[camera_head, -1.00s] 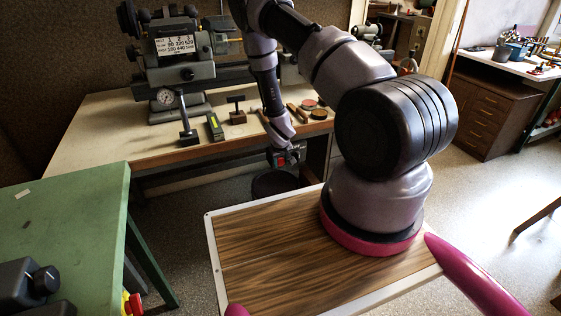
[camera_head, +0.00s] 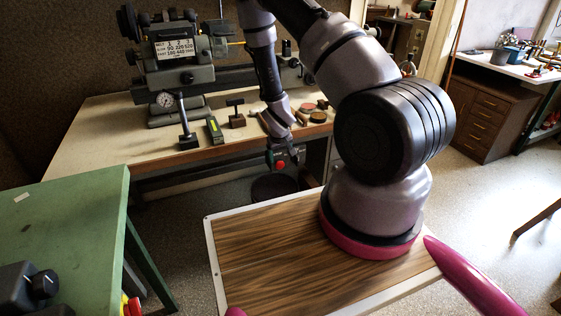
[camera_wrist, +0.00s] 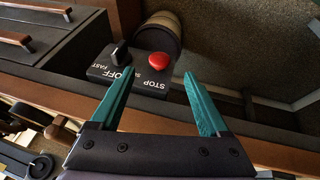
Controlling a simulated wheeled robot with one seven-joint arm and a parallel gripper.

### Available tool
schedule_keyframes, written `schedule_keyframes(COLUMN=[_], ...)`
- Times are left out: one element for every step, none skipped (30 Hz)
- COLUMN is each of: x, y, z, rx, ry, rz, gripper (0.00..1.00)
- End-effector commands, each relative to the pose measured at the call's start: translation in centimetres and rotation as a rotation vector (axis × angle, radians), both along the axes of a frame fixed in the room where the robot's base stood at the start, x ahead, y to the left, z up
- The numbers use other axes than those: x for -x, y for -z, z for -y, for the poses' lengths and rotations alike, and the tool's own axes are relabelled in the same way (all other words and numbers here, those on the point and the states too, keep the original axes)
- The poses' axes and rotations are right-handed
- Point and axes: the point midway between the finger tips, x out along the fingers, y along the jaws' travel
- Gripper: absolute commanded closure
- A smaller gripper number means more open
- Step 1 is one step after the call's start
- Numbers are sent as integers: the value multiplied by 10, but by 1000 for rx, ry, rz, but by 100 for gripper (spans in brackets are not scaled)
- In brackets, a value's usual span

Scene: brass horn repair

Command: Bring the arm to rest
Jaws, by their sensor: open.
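My gripper (camera_head: 284,158) hangs in front of the workbench's front edge, below the worktop. In the wrist view, the two teal fingers of my gripper (camera_wrist: 154,78) are spread apart with nothing held between them. Beyond the fingertips is a dark control box (camera_wrist: 129,72) with an OFF/FAST knob and a red STOP button (camera_wrist: 159,60). The red button also shows beside my gripper in the head view (camera_head: 281,165). I cannot tell whether the fingers touch the box.
The workbench (camera_head: 112,125) holds a grey machine (camera_head: 182,72), a dial gauge (camera_head: 166,99) and several hand tools. A dark round container (camera_head: 272,188) stands on the floor beneath my gripper. A green table (camera_head: 70,215) is at left. Open floor lies at right.

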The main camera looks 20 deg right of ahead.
Motion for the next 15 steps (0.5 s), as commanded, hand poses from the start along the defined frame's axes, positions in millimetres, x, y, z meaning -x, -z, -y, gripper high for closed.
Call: schedule_keyframes(x=[2,4,5,6,7,7,8,8,8,8,8,8,8,8,8], y=[-7,-10,-13,-15,-16,-18,-18,-19,-19,-19,-19,-19,-19,-19,-19], z=[-1,-2,-2,-2,-3,-3,-3,-3,-3,-3,-3,-3,-3,-3,-3], rx=[0,0,0,0,0,0,0,0,0,0,0,0,0,0,0], ry=[0,0,0,-1,-1,-1,-1,-1,-1,-1,-1,-1,-1,-1,-1], rz=[1,1,1,1,1,1,0,0,0,0,0,0,0,0,0], gripper=[21,21,21,21,21,21,21,21,21,21,21,21,21,21,21])
